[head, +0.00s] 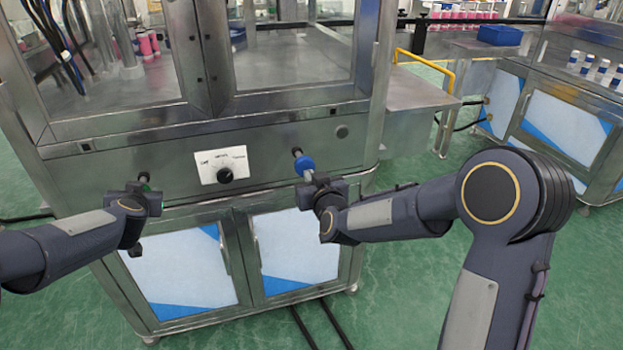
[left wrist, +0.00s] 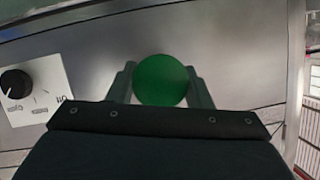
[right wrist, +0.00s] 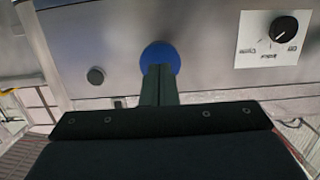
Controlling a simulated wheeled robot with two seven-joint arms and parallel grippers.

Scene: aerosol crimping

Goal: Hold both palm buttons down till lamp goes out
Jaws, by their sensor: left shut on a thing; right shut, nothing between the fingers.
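The green palm button (left wrist: 160,80) shows in the left wrist view between the two fingers of my left gripper (head: 147,187), which is shut on it. In the head view the gripper mostly hides that button. The blue palm button (head: 304,164) stands out from the front panel on a stem. My right gripper (head: 310,178) is shut and empty, its joined fingertips at the face of the blue button (right wrist: 160,56). I cannot tell whether they touch it. A round dark fitting (head: 342,131) is on the panel at right; I cannot tell whether it is the lamp.
A selector knob (head: 226,175) on a white plate (head: 208,167) sits between the buttons. Cabinet doors (head: 292,245) lie below the panel. A steel side table (head: 420,92) with a yellow rail (head: 428,62) stands at right. The green floor in front is open.

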